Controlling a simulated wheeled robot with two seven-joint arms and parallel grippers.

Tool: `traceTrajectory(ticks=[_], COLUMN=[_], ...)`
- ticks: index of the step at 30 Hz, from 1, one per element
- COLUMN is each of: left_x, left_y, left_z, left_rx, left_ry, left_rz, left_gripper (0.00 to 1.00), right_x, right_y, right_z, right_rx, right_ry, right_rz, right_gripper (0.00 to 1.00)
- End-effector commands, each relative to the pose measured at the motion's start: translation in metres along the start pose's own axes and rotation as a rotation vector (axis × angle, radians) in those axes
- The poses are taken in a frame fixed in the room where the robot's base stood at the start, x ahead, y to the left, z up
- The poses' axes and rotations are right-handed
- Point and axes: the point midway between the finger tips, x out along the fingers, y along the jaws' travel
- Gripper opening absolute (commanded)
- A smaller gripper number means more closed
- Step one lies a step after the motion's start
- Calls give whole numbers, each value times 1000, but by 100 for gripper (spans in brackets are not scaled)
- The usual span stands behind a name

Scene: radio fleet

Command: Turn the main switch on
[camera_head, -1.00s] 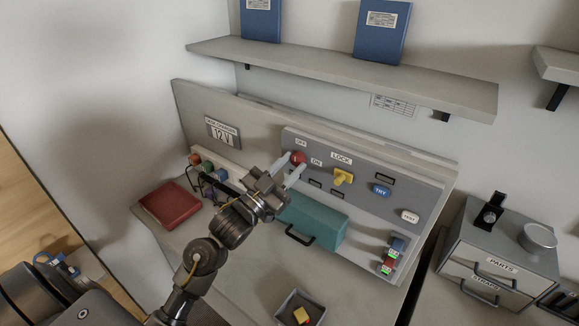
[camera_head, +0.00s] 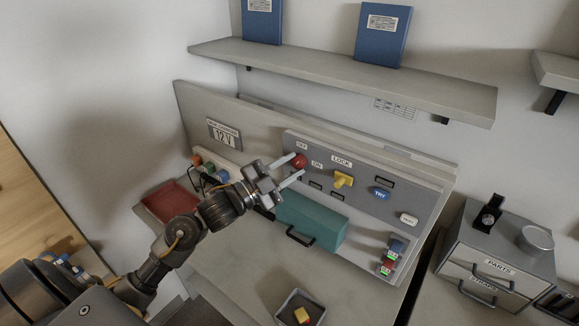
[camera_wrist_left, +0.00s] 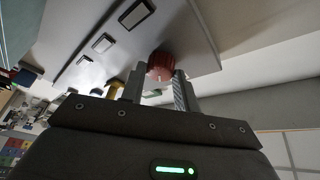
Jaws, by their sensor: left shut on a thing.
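The main switch is a red knob (camera_head: 299,160) on the upper left of the grey panel (camera_head: 362,197), with an OFF label above it and an ON label to its lower right. My left gripper (camera_head: 294,168) reaches the panel from the left. Its fingers are shut on the red knob, one on each side. In the left wrist view the red knob (camera_wrist_left: 161,66) sits between the two fingertips (camera_wrist_left: 160,82). Which label the knob points to cannot be made out. My right gripper is not in view.
A yellow LOCK handle (camera_head: 343,179), a blue TRY button (camera_head: 382,194) and a white button (camera_head: 408,219) are right of the knob. A teal box (camera_head: 312,222) stands below. A red book (camera_head: 170,200) lies left; a shelf (camera_head: 340,76) hangs above.

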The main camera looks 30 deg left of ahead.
Motion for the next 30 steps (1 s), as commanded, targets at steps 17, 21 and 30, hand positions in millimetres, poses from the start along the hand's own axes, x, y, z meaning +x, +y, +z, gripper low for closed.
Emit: traceTrajectory(ticks=[17,21,30], left_x=[1,1,2], left_y=[-6,-6,-6], left_z=[-3,-3,-4], left_rx=[503,613,789], left_ry=[-28,-35,-45], left_rz=[213,260,338], left_gripper=[8,8,8], right_x=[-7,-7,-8], right_y=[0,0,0], right_z=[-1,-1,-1], right_rx=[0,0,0], right_ry=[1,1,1], right_rz=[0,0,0], right_gripper=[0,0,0])
